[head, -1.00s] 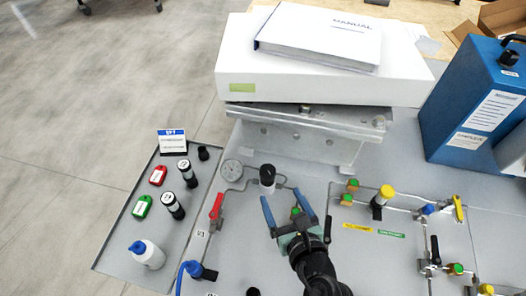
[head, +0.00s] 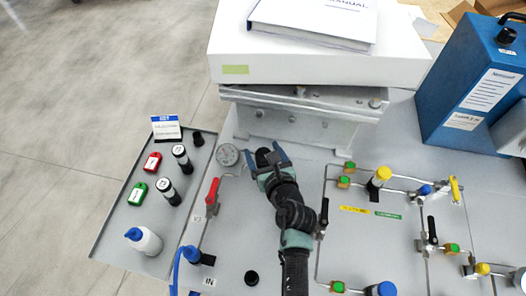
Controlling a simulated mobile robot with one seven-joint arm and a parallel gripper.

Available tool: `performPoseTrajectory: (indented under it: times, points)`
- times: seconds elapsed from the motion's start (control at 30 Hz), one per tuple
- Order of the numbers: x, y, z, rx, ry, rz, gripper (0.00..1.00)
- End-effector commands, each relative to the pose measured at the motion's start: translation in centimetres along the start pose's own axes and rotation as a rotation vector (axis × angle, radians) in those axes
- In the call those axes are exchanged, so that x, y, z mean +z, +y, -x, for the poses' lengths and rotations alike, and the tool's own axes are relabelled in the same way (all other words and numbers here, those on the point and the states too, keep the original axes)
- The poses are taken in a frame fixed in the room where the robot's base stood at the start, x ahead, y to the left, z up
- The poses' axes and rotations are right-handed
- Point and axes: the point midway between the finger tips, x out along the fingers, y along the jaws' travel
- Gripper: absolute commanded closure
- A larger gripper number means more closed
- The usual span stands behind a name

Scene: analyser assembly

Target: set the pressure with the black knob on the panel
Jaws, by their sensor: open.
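A red-handled valve (head: 212,190) stands left of my arm. Pipes with a yellow knob (head: 380,177) and other valves lie to the right. A white box (head: 320,65) on a metal stand rises behind. A side tray (head: 120,215) holds tags and bottles.

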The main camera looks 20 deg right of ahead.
Motion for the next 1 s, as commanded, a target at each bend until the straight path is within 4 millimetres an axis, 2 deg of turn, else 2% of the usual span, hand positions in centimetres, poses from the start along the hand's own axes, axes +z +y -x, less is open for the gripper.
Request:
performPoseTrajectory:
  times: [0.23, 0.6, 0.7, 1.0]
  points:
    - [0.01, 0.04, -0.05, 0.001, 0.0, 0.0, 0.19]
    - [0.0, 0.04, -0.02, 0.001, 0.0, 0.0, 0.85]
    - [-0.01, 0.04, -0.02, 0.001, 0.0, 0.0, 1.0]
    - [0.55, 0.08, 0.03, -0.036, 0.006, -0.021, 1.0]
